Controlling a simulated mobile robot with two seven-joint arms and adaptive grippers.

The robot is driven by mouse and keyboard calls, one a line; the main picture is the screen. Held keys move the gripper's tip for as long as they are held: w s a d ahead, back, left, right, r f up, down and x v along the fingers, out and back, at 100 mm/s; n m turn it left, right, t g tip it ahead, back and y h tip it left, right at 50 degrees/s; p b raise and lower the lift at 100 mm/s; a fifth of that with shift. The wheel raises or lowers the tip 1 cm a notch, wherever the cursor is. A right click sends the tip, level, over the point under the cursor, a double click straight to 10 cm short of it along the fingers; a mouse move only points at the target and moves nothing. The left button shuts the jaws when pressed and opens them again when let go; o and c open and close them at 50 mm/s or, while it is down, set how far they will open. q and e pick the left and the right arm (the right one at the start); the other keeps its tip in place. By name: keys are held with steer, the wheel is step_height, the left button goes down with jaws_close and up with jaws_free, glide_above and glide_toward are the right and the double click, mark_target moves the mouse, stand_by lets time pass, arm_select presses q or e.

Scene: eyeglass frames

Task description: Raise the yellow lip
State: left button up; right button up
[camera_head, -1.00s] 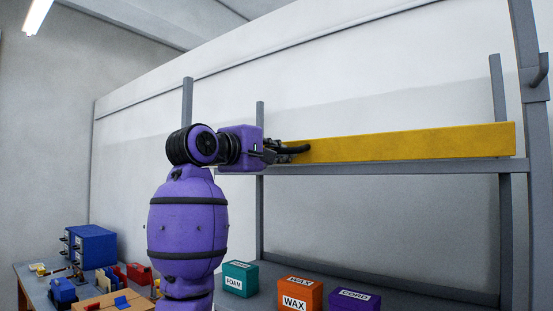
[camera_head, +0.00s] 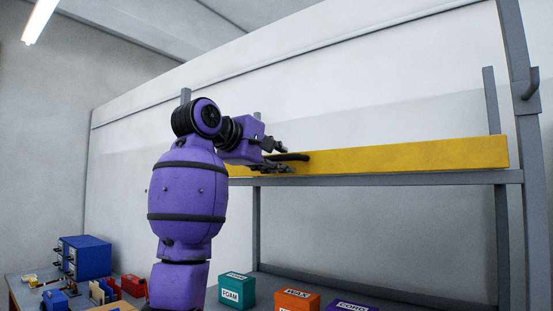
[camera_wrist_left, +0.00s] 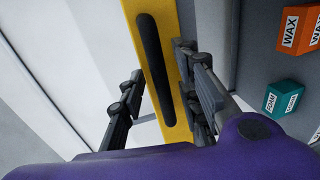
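The yellow lip (camera_head: 410,156) is a long bar standing along the front edge of a grey shelf rail. A dark elongated handle (camera_head: 292,157) is on its face towards the left; the wrist view shows this handle (camera_wrist_left: 155,65) running along the yellow face (camera_wrist_left: 181,107). My left gripper (camera_head: 280,157) is at the handle with its fingers spread, one above and one below. In the wrist view, my left gripper's fingers (camera_wrist_left: 165,95) lie on either side of the handle with gaps. I cannot tell how deep they reach. My right gripper is not in view.
The grey shelf rail (camera_head: 400,179) runs under the lip, with uprights at both ends. Below are a teal FOAM box (camera_head: 237,290), an orange WAX box (camera_head: 297,300) and a purple CORD box (camera_head: 350,306). Blue drawers (camera_head: 88,257) stand lower left.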

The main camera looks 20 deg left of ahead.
arm_select(q)
steer(key=v, duration=1.2)
steer(key=shift+f, duration=0.1)
